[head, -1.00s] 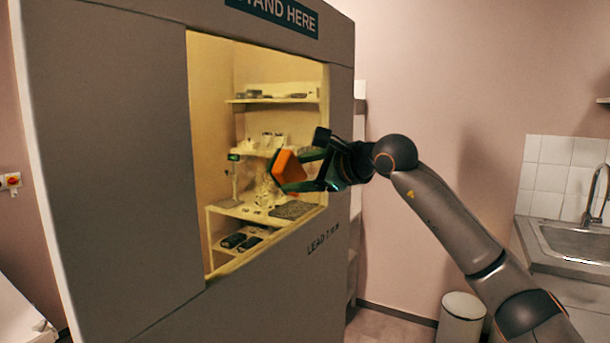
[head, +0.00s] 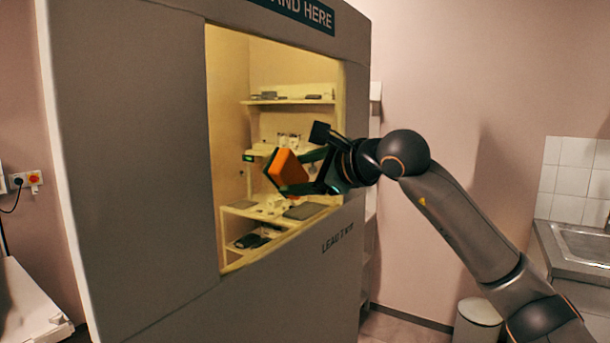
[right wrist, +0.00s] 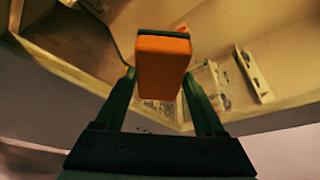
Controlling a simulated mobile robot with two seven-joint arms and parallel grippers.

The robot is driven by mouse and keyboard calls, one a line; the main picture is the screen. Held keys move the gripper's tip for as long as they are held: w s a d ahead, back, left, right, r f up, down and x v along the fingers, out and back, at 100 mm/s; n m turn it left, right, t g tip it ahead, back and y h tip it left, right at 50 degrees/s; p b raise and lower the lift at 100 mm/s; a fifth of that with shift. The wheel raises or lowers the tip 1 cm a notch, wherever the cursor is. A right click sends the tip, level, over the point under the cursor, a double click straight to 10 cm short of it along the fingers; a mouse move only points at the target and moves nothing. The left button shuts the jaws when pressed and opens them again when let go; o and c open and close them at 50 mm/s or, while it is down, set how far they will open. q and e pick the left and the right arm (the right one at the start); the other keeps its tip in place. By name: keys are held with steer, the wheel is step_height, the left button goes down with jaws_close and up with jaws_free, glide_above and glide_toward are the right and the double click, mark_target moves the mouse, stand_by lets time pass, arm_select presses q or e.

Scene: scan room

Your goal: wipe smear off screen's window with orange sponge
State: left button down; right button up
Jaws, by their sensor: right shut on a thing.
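The orange sponge (head: 288,170) is held in my right gripper (head: 300,172), in front of the screen's window. In the right wrist view the sponge (right wrist: 162,66) sits between the two green fingers of the right gripper (right wrist: 160,85). The grey lead screen (head: 130,160) has a yellowish window (head: 228,110), with shelves showing through it. The sponge overlaps the window in the head view; I cannot tell whether it touches the pane. I cannot make out a distinct smear. My left gripper is not in view.
Through the window, shelves (head: 290,101) carry small items. At the right stand a counter with a sink (head: 585,243) and a bin (head: 478,318). A pale surface (head: 25,310) is at the lower left, below a wall socket (head: 25,181). Pinkish wall is clear behind my arm.

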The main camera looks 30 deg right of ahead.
steer(key=shift+s+a, duration=0.3)
steer(key=shift+a, duration=0.2)
steer(key=shift+s+a, duration=0.25)
steer(key=shift+a, duration=0.25)
steer(key=shift+r+p, duration=0.55)
steer(key=shift+r, duration=0.35)
steer(key=shift+w+d+p, duration=0.2)
steer(key=shift+w+d, duration=0.3)
steer(key=shift+d, duration=0.35)
steer(key=shift+w+d+p, duration=0.2)
steer(key=shift+w+d, duration=0.25)
steer(key=shift+d, duration=0.35)
steer(key=w+d+p, duration=0.2)
steer(key=w+d, duration=0.3)
steer(key=d, duration=0.4)
steer(key=shift+w+d, duration=0.2)
steer(key=shift+w, duration=0.05)
steer(key=s+d+b, duration=0.1)
steer(key=s+d, duration=0.2)
steer(key=s, duration=0.2)
steer(key=shift+s+b, duration=0.15)
steer(key=shift+b, duration=0.2)
